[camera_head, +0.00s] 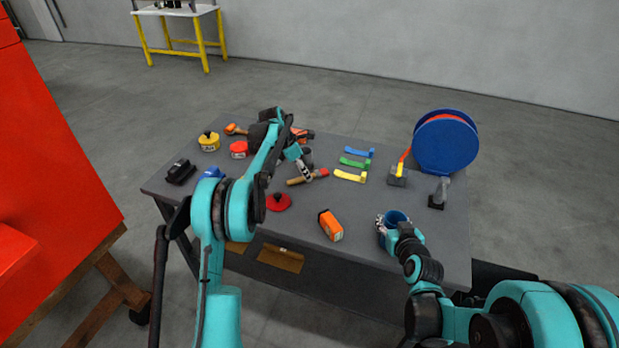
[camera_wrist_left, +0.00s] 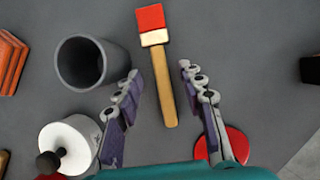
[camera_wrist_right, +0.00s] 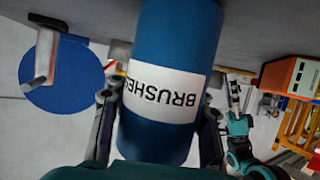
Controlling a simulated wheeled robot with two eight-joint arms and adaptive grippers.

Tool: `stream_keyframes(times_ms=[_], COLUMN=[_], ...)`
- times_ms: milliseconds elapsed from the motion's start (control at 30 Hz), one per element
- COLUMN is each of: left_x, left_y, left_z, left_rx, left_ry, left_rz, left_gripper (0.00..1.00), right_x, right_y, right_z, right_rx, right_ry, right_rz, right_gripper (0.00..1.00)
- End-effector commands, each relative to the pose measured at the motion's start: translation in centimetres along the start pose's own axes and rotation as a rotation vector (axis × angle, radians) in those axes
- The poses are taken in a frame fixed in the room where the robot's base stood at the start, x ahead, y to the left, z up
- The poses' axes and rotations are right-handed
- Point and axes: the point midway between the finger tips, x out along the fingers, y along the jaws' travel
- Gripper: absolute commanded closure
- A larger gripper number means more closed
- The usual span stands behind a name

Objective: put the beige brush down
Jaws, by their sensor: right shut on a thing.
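The brush (camera_head: 298,181) has a beige wooden handle and red bristles. It lies on the grey table near the middle. In the left wrist view the brush (camera_wrist_left: 160,80) lies between the spread fingers, with a gap on both sides. My left gripper (camera_head: 306,172) is open and empty, over the brush. My right gripper (camera_head: 384,232) is shut on a blue can (camera_head: 397,216) at the table's front right. In the right wrist view the can (camera_wrist_right: 175,60) fills the jaws, and its label reads "BRUSHES", upside down. Whether the can touches the table is unclear.
A dark grey cup (camera_wrist_left: 80,62) stands beside the brush. A round red lid (camera_head: 278,202) and an orange box (camera_head: 330,225) are in front. Yellow, green and blue strips (camera_head: 356,163) lie behind to the right. A large blue disc (camera_head: 446,142) stands at the right edge.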

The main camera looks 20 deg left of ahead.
Motion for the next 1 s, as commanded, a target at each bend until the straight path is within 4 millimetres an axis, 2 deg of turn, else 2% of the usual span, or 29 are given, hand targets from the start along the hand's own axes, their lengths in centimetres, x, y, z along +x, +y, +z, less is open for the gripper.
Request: stream_keyframes(times_ms=[100, 633, 667, 800, 1000], left_x=[1.23, 1.47, 1.48, 1.48, 1.48], left_y=[-0.07, -0.07, -0.07, -0.07, -0.07], left_z=[0.05, -0.07, -0.08, -0.08, -0.08], left_rx=[0.001, 0.0, 0.0, 0.0, 0.0], left_ry=[0.0, 0.0, 0.0, 0.0, 0.0], left_rz=[0.0, 0.0, 0.0, 0.0, 0.0], left_gripper=[0.6, 0.6, 0.63, 1.0, 1.0], right_x=[0.0, 0.0, 0.0, 0.0, 0.0], right_y=[0.0, 0.0, 0.0, 0.0, 0.0], right_z=[-0.01, -0.01, -0.01, -0.01, -0.01], right_rx=[0.0, 0.0, 0.0, 0.0, 0.0], right_ry=[0.0, 0.0, 0.0, 0.0, 0.0], right_rz=[0.0, 0.0, 0.0, 0.0, 0.0], right_gripper=[0.94, 0.94, 0.94, 0.94, 0.94])
